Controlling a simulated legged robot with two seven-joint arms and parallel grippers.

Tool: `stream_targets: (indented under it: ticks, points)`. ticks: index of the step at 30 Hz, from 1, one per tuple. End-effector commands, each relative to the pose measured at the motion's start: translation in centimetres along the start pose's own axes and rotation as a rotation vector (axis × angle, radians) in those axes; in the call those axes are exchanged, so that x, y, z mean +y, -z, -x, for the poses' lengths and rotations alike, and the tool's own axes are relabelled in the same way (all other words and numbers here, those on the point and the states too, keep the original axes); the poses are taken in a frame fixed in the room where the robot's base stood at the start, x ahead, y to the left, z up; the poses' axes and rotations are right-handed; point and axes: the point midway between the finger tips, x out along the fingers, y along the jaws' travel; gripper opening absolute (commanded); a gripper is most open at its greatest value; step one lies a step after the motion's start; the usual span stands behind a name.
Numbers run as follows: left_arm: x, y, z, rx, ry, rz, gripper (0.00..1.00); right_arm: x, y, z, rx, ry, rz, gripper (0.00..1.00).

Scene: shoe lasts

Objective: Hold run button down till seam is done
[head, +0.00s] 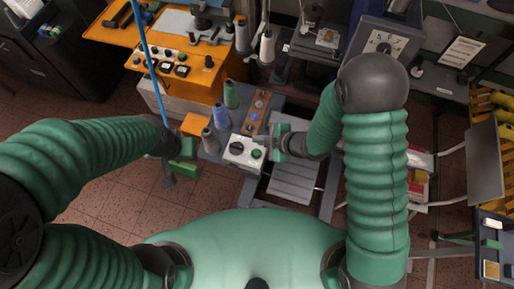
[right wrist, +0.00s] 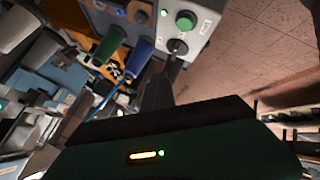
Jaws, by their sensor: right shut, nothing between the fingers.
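A small light control box (head: 244,163) stands on the bench in front of me, with a green button (head: 256,154) and a black knob (head: 236,148). The right wrist view shows the green button (right wrist: 185,20) uncovered and the knob (right wrist: 177,46) below it. My right gripper (head: 271,146) is shut and empty just right of the box. Its dark fingertips (right wrist: 170,72) show close to the knob; I cannot tell whether they touch it. My left gripper (head: 176,168) hangs left of the box, away from it; its fingers are too small to read.
Thread cones, one green (head: 231,94) and one blue-grey (head: 221,115), stand behind and left of the box. An orange machine table (head: 130,38) with a panel of knobs is at the back left. A blue pole (head: 150,62) rises near my left gripper.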

Motion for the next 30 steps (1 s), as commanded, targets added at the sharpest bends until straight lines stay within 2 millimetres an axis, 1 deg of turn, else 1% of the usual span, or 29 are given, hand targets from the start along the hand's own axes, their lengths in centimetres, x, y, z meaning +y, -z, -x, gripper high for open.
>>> stream_targets:
  ticks: [5, 8, 22, 26, 30]
  points:
    - [0.0, -0.1, -0.5, 0.0, 0.0, 0.0, 0.36, -0.1, -0.3, -0.7, -0.002, 0.002, -0.002, 0.0]
    - [0.0, -0.3, -1.2, 0.001, 0.0, 0.0, 0.36, -0.6, -0.8, -1.4, -0.002, 0.003, -0.002, 0.0]
    - [0.0, -1.5, -6.7, 0.0, 0.0, 0.0, 0.36, -4.0, -4.2, -5.9, -0.002, 0.001, -0.002, 0.0]
    - [0.0, -1.7, -7.2, 0.0, 0.0, 0.0, 0.36, -4.3, -4.5, -6.4, -0.002, 0.001, -0.003, 0.0]
    - [0.0, -1.6, -7.1, 0.001, 0.0, 0.0, 0.36, -4.3, -4.5, -6.4, -0.003, 0.001, -0.003, 0.0]
